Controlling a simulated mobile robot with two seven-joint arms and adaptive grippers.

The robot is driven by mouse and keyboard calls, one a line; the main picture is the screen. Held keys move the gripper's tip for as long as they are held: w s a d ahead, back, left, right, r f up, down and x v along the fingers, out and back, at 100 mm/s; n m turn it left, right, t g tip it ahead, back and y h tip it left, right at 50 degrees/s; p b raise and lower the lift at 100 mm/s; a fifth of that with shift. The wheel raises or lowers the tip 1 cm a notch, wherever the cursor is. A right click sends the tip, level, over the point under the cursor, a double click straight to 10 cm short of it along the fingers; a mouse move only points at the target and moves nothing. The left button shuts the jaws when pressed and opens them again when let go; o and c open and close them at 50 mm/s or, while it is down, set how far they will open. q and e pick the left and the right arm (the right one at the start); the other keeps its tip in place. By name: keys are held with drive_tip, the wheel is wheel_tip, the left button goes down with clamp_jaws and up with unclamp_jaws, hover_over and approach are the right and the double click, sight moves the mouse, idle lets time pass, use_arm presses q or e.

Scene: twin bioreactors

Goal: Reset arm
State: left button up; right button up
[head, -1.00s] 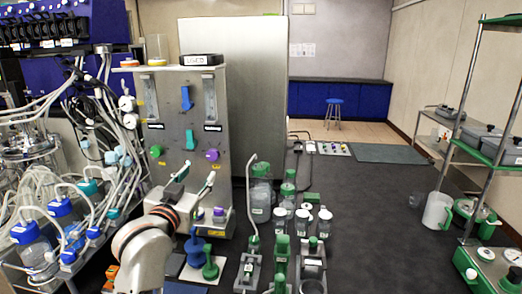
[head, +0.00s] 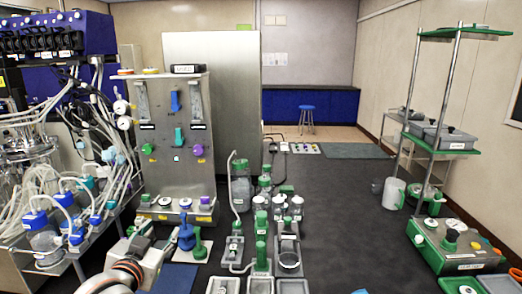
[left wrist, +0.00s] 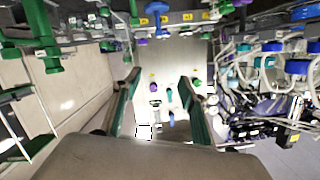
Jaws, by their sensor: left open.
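My left gripper (head: 158,236) is at the lower left of the head view, at the end of my grey arm. It is near the foot of the grey instrument panel (head: 177,135), beside a blue fitting (head: 186,234) and a green fitting (head: 199,246). In the left wrist view, the left gripper (left wrist: 158,86) has its two green-lined fingers spread, with nothing between them. That view is turned over, with the panel behind the fingers. My right gripper is not in view.
Tubed bottles with blue caps (head: 42,226) crowd the left side. Several green-topped vessels and grey trays stand in the middle of the dark surface. A green-shelved rack (head: 452,148) and a green device (head: 455,245) are at the right.

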use_arm(q)
drive_tip(key=s+a+f+m+g+y, duration=0.2)
drive_tip(key=s+a+f+g, duration=0.25)
drive_tip(key=s+f, duration=0.9)
drive_tip(key=s+a+f+m+g+y, duration=0.2)
drive_tip(key=s+a+f+g, duration=0.3)
drive_tip(key=s+f, duration=0.8)
drive_tip(key=s+d+f+n+t+h, duration=0.1)
drive_tip(key=d+f+n+t+h, duration=0.2)
drive_tip(key=d+f, duration=1)
drive_tip(key=t+h, duration=0.1)
drive_tip(key=h, duration=0.2)
drive_tip(key=shift+s+h, duration=0.3)
drive_tip(key=shift+s, duration=0.05)
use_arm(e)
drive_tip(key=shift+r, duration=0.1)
